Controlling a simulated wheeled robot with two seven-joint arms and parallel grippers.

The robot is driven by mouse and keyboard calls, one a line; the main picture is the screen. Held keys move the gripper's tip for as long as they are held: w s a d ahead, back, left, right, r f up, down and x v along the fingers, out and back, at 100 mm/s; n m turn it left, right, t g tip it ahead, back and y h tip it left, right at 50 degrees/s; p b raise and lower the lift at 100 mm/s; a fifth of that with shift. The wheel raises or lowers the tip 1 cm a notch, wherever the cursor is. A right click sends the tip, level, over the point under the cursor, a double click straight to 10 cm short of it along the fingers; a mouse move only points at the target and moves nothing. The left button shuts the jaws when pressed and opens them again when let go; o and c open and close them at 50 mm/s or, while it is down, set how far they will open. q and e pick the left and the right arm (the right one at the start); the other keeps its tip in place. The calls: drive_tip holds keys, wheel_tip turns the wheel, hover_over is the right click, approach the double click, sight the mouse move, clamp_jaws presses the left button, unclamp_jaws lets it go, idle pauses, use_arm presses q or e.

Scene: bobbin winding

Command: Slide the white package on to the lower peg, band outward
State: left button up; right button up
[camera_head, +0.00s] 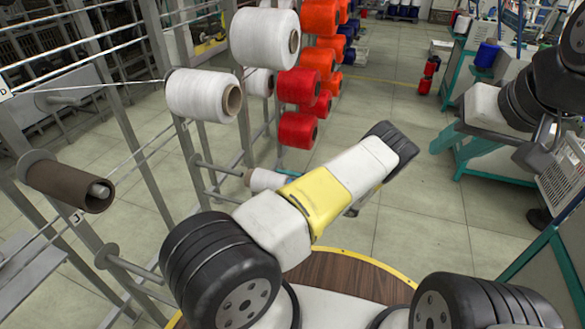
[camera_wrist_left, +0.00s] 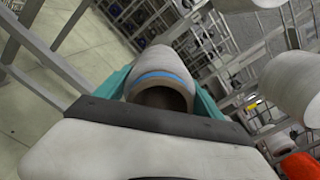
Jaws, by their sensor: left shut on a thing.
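My left gripper (camera_wrist_left: 165,95) is shut on the white package (camera_wrist_left: 163,68), with a teal finger on each side. Its open brown core and blue band face my wrist camera. In the head view the package (camera_head: 264,180) is partly hidden behind my left arm, and a teal finger shows beside it. The bare lower peg (camera_head: 222,169) points at the package's far end; a small part of the peg shows, and I cannot tell whether its tip is inside the core. My right gripper (camera_head: 452,135) is at the right, its finger opening unclear.
White packages (camera_head: 204,95) (camera_head: 264,38) hang on pegs above. Red packages (camera_head: 298,86) and orange ones are behind. A brown empty tube (camera_head: 68,186) and another bare peg (camera_head: 135,268) are on the left frame. Open floor lies right of my left arm.

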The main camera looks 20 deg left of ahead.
use_arm(q)
approach(234, 174)
drive_tip(key=shift+w+d+f, duration=0.4)
drive_tip(key=shift+d+f, duration=0.05)
drive_tip(key=shift+d, duration=0.25)
drive_tip(key=shift+a, duration=0.1)
idle(0.4)
drive_tip(key=shift+w+a, duration=0.1)
drive_tip(key=shift+a, duration=1.35)
drive_tip(key=shift+w+a, duration=0.15)
drive_tip(key=shift+a, duration=1.4)
drive_tip(key=shift+w+a, duration=0.1)
drive_tip(key=shift+a, duration=1.35)
drive_tip(key=shift+w+a, duration=0.15)
drive_tip(key=shift+a, duration=1.3)
